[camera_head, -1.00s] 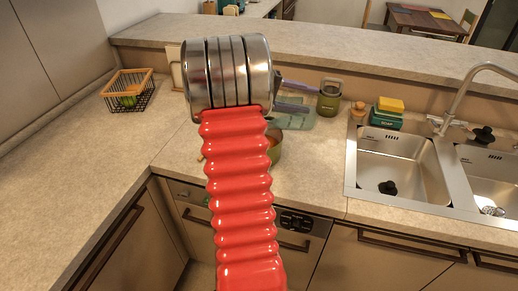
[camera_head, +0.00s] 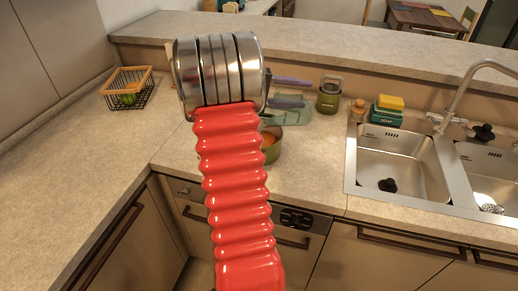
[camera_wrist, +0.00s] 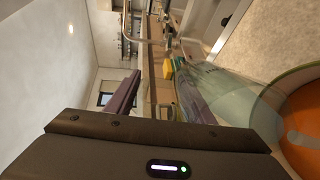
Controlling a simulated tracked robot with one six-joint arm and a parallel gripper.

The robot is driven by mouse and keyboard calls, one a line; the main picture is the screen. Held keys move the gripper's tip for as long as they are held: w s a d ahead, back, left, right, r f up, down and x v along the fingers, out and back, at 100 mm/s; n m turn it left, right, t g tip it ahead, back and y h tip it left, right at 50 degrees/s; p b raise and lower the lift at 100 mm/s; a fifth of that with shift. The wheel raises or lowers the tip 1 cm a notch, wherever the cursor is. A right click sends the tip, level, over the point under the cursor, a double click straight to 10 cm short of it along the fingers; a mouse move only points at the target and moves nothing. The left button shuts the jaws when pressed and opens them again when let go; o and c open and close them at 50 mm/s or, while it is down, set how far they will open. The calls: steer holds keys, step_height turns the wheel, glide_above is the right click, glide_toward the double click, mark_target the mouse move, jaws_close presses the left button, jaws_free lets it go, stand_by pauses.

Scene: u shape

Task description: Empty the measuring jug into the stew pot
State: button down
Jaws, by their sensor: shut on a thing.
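The measuring jug (camera_head: 293,115) is clear and greenish, behind my wrist and partly hidden by it in the head view. In the wrist view the jug (camera_wrist: 222,88) looks tilted, with one end close to the pot rim. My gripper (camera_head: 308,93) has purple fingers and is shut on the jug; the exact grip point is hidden. The stew pot (camera_head: 276,151) is olive green with orange contents, on the counter and half hidden by my red arm. It also shows in the wrist view (camera_wrist: 285,78). I cannot tell whether liquid is in the jug.
A green canister (camera_head: 329,96) stands right of the jug. A soap box with a yellow sponge (camera_head: 389,108) is beside the sink (camera_head: 398,160). A wire basket (camera_head: 128,90) is at the left. The left counter is mostly clear.

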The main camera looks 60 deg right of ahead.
mark_target(308, 101)
steer(key=shift+w+a+r+g+h, duration=0.4)
steer(key=shift+w+a+r+g, duration=0.15)
steer(key=shift+r+g, duration=0.15)
stand_by(0.5)
steer(key=s+d+f+t, duration=0.1)
steer(key=s+d+f+t+y, duration=0.1)
steer(key=s, duration=0.1)
steer(key=shift+s+d+f+t+y, duration=0.15)
steer(key=shift+d+f+t+y, duration=0.15)
steer(key=shift+d, duration=0.05)
steer(key=shift+s+d+f, duration=0.2)
steer(key=shift+f, duration=0.05)
steer(key=shift+s+d+t+y, duration=0.1)
steer(key=shift+t+y, duration=0.2)
steer(key=shift+t, duration=0.1)
